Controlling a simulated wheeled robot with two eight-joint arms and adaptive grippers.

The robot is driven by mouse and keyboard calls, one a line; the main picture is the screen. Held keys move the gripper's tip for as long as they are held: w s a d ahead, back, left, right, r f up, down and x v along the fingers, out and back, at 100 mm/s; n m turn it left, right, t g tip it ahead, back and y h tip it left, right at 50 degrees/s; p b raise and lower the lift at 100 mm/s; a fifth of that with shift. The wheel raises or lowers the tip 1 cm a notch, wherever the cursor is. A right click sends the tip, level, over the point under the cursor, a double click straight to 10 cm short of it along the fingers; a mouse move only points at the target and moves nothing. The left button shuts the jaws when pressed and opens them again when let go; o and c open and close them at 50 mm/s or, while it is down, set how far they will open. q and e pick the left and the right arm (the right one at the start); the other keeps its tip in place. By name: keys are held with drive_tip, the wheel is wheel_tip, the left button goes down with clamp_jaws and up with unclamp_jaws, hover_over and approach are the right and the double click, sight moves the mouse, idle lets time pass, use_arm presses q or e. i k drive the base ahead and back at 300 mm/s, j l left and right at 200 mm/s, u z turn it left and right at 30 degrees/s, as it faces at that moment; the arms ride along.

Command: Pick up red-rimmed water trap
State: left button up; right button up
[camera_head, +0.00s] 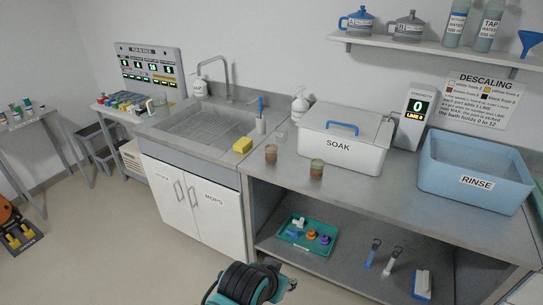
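Two small clear cups with brownish contents stand on the grey counter in front of the white SOAK bath (342,160). One cup (271,154) is on the left, and the other cup (317,169) is nearer the bath. A third, clear cup (281,136) stands behind them. These may be water traps, but they are too small for me to tell which has a red rim.
A yellow sponge (243,145) lies by the sink (207,122). A blue RINSE tub (474,182) fills the counter's right end. A teal tray (292,240) with small parts is on the lower shelf.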

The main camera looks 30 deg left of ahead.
sight(271, 155)
drive_tip(key=j+z, duration=0.1)
drive_tip(key=z, duration=0.5)
drive_tip(key=j+z, duration=0.3)
drive_tip(key=j, duration=0.15)
drive_tip(key=k+j+z, duration=0.25)
drive_tip(key=j, duration=0.2)
drive_tip(key=j+z, duration=0.3)
drive_tip(key=j, duration=0.15)
drive_tip(key=k+j, duration=0.15)
drive_tip(key=j, duration=0.25)
drive_tip(key=k+j+z, duration=0.1)
drive_tip(key=j, duration=0.3)
drive_tip(key=k+j, duration=0.2)
drive_tip(key=j, duration=0.2)
drive_tip(key=k+j, duration=0.2)
drive_tip(key=j, duration=0.2)
drive_tip(key=k+j+z, duration=0.1)
drive_tip(key=j, duration=0.25)
drive_tip(key=k+j, duration=0.25)
drive_tip(key=j, duration=0.15)
drive_tip(key=k+j+z, duration=0.1)
drive_tip(key=j, duration=0.25)
drive_tip(key=k, duration=0.05)
